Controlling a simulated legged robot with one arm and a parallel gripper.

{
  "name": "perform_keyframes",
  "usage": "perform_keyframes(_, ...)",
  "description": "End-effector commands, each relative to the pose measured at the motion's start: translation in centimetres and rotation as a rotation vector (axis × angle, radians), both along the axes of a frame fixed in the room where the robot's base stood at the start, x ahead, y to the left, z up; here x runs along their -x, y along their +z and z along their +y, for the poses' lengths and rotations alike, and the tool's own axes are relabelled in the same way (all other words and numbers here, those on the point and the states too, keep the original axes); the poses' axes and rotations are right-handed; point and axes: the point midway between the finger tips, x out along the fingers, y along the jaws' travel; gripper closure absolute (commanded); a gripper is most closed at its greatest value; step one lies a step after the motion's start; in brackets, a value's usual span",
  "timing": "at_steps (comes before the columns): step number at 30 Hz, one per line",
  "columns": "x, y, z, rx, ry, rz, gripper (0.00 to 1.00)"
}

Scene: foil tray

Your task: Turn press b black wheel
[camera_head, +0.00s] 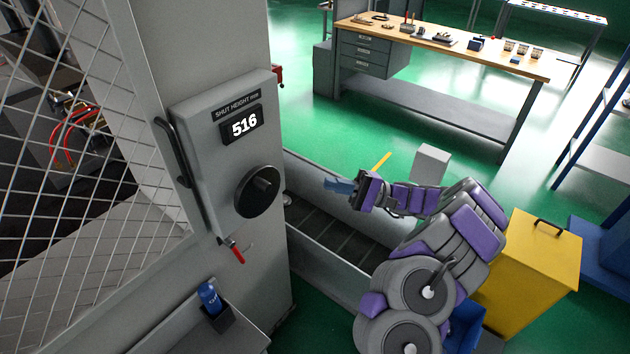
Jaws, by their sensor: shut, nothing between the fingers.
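The black wheel (258,191) is a round dark disc on the front of a grey control box (205,160) on the press. Above it a black display (243,124) reads 516 under the label SHUT HEIGHT mm. My gripper (338,186), with blue fingers, is to the right of the wheel and apart from it. It is shut and empty, pointing left toward the press side. No letter that names the press is readable in this view.
A grey conveyor trough (335,275) runs beside the press, under my arm. A yellow bin (530,262) stands right. A workbench (440,45) is farther back.

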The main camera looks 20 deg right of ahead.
Motion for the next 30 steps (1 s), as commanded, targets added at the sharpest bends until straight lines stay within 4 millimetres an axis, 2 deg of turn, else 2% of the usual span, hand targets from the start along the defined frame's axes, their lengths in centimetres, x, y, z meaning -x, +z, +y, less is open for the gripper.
perform_keyframes(4, 0.0, -0.1, -0.5, 0.0, 0.008, 0.001, 1.0)
perform_keyframes(5, 0.1, 0.1, -0.1, 0.007, 0.02, 0.0, 1.0)
perform_keyframes(7, 0.4, 0.6, 2.1, 0.037, 0.075, -0.003, 1.0)
perform_keyframes(8, 0.6, 0.9, 3.5, 0.06, 0.11, -0.007, 1.0)
perform_keyframes(11, 2.5, 1.9, 9.5, 0.169, 0.272, -0.022, 1.0)
perform_keyframes(12, 3.7, 2.3, 12.2, 0.231, 0.348, -0.034, 1.0)
perform_keyframes(15, 7.5, 2.3, 18.0, 0.408, 0.541, -0.071, 1.0)
perform_keyframes(18, 11.8, 0.8, 21.9, 0.623, 0.759, -0.137, 1.0)
perform_keyframes(21, 15.0, -1.0, 23.0, 0.829, 0.952, -0.228, 1.0)
perform_keyframes(24, 17.2, -2.0, 22.4, 1.003, 1.11, -0.322, 1.0)
perform_keyframes(27, 18.5, -2.6, 21.1, 1.17, 1.262, -0.419, 1.0)
perform_keyframes(30, 18.4, -3.2, 20.4, 1.337, 1.462, -0.568, 1.0)
